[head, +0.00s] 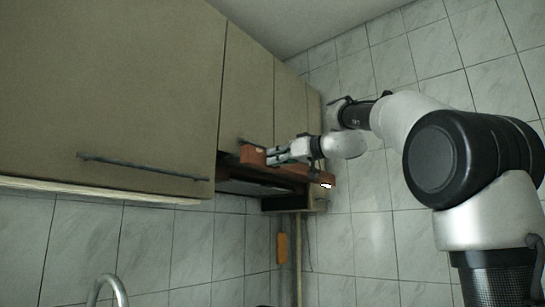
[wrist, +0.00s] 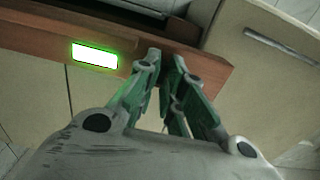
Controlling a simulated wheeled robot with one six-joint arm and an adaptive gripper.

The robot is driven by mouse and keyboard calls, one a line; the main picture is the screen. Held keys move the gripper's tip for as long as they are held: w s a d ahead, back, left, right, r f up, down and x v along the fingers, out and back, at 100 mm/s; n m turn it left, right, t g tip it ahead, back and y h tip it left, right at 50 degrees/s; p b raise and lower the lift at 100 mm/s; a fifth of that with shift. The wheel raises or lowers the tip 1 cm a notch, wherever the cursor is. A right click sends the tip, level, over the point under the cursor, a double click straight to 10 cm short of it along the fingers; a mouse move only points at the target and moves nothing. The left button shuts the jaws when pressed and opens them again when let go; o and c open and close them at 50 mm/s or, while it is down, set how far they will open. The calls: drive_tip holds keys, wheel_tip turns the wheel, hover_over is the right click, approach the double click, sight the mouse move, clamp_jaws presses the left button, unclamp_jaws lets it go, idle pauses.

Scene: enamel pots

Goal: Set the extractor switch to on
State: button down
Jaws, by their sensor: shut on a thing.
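The extractor hood has a reddish-brown front panel (head: 318,178) under the wall cupboards; the panel also crosses the wrist view (wrist: 30,40). A bright white rectangle with a glowing green edge (wrist: 94,56) is lit on the panel, left of my fingers; in the head view it is a small white patch (head: 326,185). My gripper (head: 268,155) is at the panel's front. In the wrist view its green-grey fingertips (wrist: 166,60) are close together around a small dark part, which I take to be the extractor switch (wrist: 165,72). The fingers mostly hide it.
Beige wall cupboards (head: 110,80) with dark bar handles hang to the left of and above the hood. A curved metal tap (head: 108,288) stands low at the left. An orange thing (head: 282,248) hangs on the tiled wall below. The space in front of the tiles below the hood looks clear.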

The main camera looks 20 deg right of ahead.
drive_tip(key=c, duration=1.5)
unclamp_jaws()
drive_tip(key=v, duration=1.2)
drive_tip(key=shift+a, duration=0.1)
